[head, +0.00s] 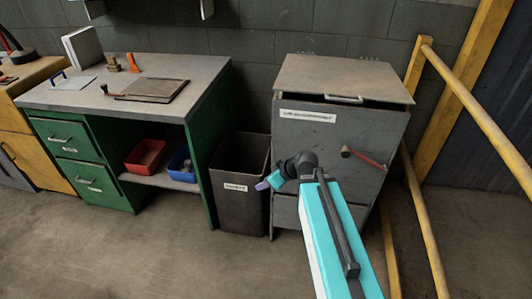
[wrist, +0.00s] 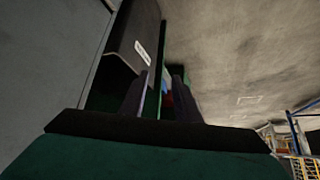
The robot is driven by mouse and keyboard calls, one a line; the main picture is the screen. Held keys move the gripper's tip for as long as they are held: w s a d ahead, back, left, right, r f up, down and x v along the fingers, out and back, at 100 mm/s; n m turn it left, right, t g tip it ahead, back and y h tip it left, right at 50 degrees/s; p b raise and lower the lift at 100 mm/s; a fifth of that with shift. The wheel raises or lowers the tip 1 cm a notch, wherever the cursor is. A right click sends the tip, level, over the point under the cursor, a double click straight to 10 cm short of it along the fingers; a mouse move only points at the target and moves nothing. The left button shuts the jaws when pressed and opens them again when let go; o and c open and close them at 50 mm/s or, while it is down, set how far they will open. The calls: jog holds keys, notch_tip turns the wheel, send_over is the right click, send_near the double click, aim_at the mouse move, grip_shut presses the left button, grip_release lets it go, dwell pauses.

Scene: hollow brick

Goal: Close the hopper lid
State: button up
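The hopper (head: 325,150) is a grey metal cabinet with a white label and a red-handled lever (head: 365,158) on its front. Its lid (head: 340,74) is a worn grey-brown plate on top with a pale handle (head: 344,99) at the front edge. A dark gap shows under the lid's front edge, so it looks slightly raised. My gripper (head: 264,184) is low in front of the hopper's left side, apart from the lid. In the wrist view my gripper (wrist: 160,88) has its two dark fingers parted, with nothing seen between them. The lid is not clearly seen there.
A dark bin (head: 240,172) stands left of the hopper. Further left is a green workbench (head: 70,97) with a red bin (head: 146,156) and a blue bin (head: 181,166) on its shelf. Yellow rails (head: 475,110) stand close on the right. The floor in front is clear.

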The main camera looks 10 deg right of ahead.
jog(key=s+d+f+m+g+h+p, duration=0.1)
jog(key=s+p, duration=0.5)
jog(key=s, duration=0.7)
jog(key=s+d+f+m+g+h+p, duration=0.1)
jog(key=s+f+m+g+p, duration=0.3)
jog(key=s, duration=0.8)
jog(key=s+d+f+m+g+h+p, duration=0.2)
jog(key=s+f+g+p, duration=0.4)
jog(key=s, duration=0.7)
notch_tip(320, 180, down, 3)
jog(key=shift+s+r+m+h+p, duration=0.25)
jog(key=shift+m+h+p, duration=0.3)
jog(key=shift+p, duration=0.7)
jog(key=shift+d, duration=0.1)
